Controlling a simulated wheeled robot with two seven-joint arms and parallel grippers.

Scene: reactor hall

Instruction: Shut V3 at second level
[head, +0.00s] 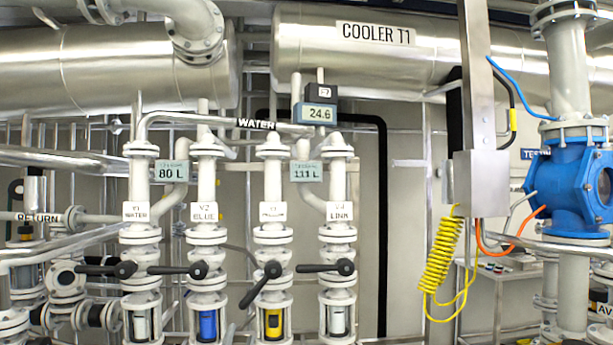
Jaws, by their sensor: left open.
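Four labelled valve columns stand in a row. The third column is V3 by its place; its tag (273,212) is too blurred to read fully. Its black lever (258,287) slants down to the left from its hub, partway between level and upright. The sight glass (273,323) below shows yellow. The levers of V1 (105,269), V2 (180,270) and V4 (325,268) lie about level, pointing left. I cannot surely pick out my left gripper among the pipes, and nothing is seen touching the V3 lever. My right gripper is not in view.
V2's blue sight glass (207,325) and V4's sight glass (337,320) flank V3 closely. A grey box (482,183) with a coiled yellow hose (441,255) hangs to the right. A blue pump body (575,185) stands at far right.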

